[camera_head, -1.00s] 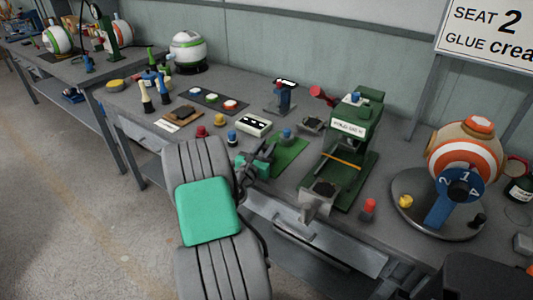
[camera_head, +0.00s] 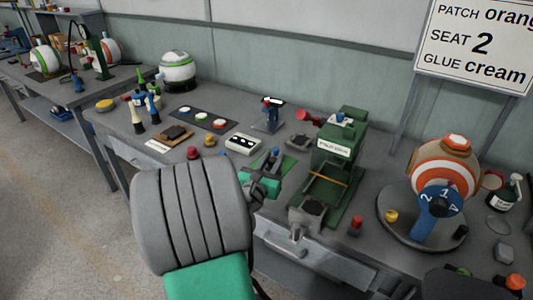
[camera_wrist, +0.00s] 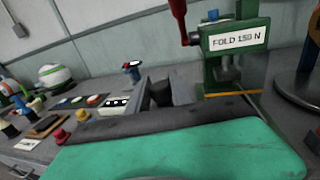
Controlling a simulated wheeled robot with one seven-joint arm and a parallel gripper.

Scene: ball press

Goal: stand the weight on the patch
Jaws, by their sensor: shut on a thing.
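My gripper (camera_head: 264,182) is at the bench's front edge, left of the green press, close to a blue-topped piece (camera_head: 276,153) at the green mat. In the wrist view my gripper (camera_wrist: 162,93) is shut on a dark piece, apparently the weight, mostly hidden by the fingers and my arm. An orange patch (camera_head: 456,141) lies on top of the striped ball (camera_head: 440,168) at the right. The ball sits on a round dark base (camera_head: 391,212) with a blue numbered dial (camera_head: 437,201). My gripper is well left of the ball.
The green press (camera_head: 341,150) stands between my gripper and the ball; it also shows in the wrist view (camera_wrist: 234,62). A white box (camera_head: 243,144) and red, yellow and blue small pieces stand around. A sign (camera_head: 478,45) reads patch orange, seat 2, glue cream.

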